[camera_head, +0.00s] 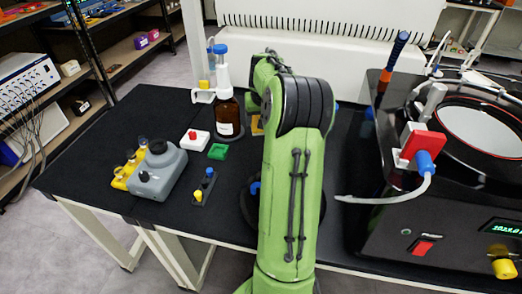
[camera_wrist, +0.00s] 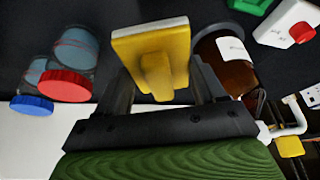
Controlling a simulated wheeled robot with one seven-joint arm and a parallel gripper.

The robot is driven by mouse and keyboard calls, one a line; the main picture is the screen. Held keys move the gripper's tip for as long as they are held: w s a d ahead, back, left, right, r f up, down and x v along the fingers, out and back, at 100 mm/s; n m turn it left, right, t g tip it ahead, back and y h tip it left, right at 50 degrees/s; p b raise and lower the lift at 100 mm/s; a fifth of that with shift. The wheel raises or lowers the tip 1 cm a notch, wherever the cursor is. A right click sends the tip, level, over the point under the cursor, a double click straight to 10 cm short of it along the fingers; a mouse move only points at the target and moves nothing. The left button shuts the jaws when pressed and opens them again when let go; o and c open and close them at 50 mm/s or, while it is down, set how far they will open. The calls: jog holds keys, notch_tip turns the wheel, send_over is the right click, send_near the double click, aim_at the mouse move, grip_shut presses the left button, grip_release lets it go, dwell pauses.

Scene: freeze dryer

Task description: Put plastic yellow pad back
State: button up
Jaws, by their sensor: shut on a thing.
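The yellow pad (camera_wrist: 176,50) is a flat yellow block with a whitish edge and a raised yellow grip. My gripper (camera_wrist: 158,84) is shut on this grip and holds the pad in front of the black table top. In the head view only a small yellow part of the pad (camera_head: 257,126) shows, between the brown bottle and my green arm. My arm hides the gripper there. I cannot tell whether the pad touches the table.
The brown bottle (camera_head: 228,117) stands close beside the pad and also shows in the wrist view (camera_wrist: 228,65). A white box with a red knob (camera_head: 195,138) and a green block (camera_head: 218,151) lie nearby. The freeze dryer (camera_head: 440,225) stands at right.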

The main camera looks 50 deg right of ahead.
aim_at(260, 143)
notch_tip(260, 143, down, 9)
jog(key=b, duration=0.3)
jog(key=shift+r, duration=0.2)
